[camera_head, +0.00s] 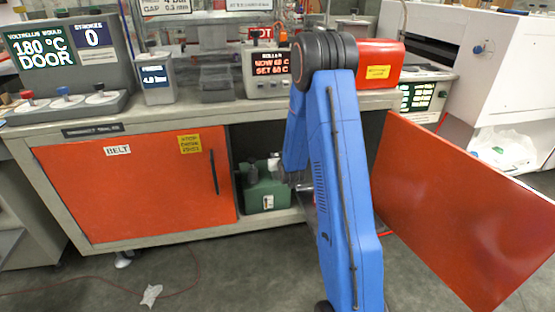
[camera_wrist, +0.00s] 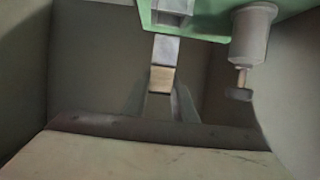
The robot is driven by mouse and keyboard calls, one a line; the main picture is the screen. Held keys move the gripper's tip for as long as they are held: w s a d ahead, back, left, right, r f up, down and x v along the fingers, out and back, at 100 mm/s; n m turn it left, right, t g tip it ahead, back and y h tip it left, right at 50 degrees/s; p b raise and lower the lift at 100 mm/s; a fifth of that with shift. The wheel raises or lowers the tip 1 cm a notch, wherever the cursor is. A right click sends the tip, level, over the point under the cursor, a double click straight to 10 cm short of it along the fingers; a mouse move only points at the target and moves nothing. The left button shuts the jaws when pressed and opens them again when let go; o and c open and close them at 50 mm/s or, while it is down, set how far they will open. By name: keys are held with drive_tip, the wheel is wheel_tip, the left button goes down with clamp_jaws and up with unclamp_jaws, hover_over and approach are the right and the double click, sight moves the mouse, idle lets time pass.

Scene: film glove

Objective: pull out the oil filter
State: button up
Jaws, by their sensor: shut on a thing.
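The green pump unit (camera_head: 264,188) stands inside the open compartment of the bench, and part of its green body (camera_wrist: 212,22) runs along the top of the wrist view. A narrow block, grey at one end and tan at the other, sticks out from it; this appears to be the oil filter (camera_wrist: 162,62). My gripper (camera_wrist: 160,100) is shut on the tan end. The block's grey end still meets the green body. In the head view my gripper (camera_head: 293,180) is at the pump's right side, and the block there is too small to make out.
A grey cylinder with a brass stem and dark knob (camera_wrist: 252,38) is close to the right of the block. The open orange door (camera_head: 465,215) stands at my arm's right. The closed orange door (camera_head: 135,190) is at left. The dark compartment walls are close around my gripper.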

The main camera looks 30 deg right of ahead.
drive_tip(key=shift+r, duration=0.4)
drive_tip(key=shift+r, duration=1.4)
